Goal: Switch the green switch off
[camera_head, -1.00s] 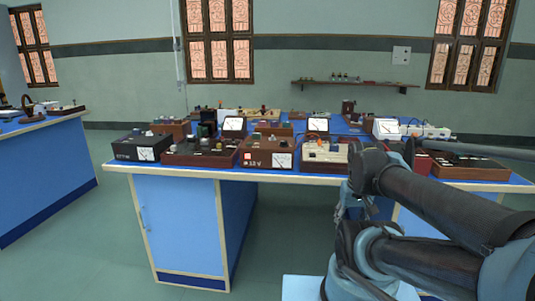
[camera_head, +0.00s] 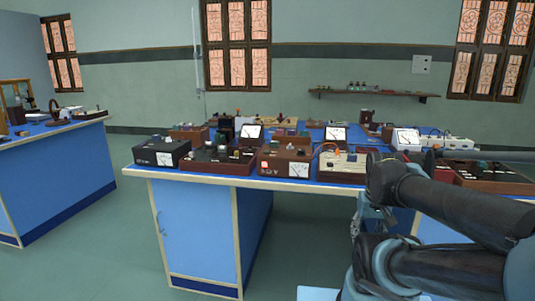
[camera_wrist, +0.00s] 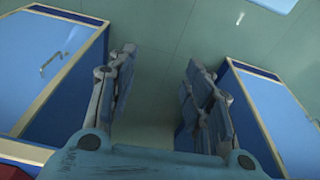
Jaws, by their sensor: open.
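I cannot make out a green switch for certain in either view; the instruments on the bench are small at this distance. A brown box with a red-lit square and a meter (camera_head: 285,161) stands at the bench's front edge. A black metered box (camera_head: 162,152) stands at the left front corner. My gripper (camera_wrist: 160,65) is open and empty in the wrist view, with floor showing between its fingers. In the head view my arm is at the right, in front of the bench, and covers part of its front edge and some instruments.
The blue-topped bench (camera_head: 205,225) has a cabinet at its left and an open space under its middle. Another blue bench (camera_head: 60,175) stands at the left, with floor (camera_head: 125,225) between them. A wall shelf (camera_head: 375,94) hangs at the back.

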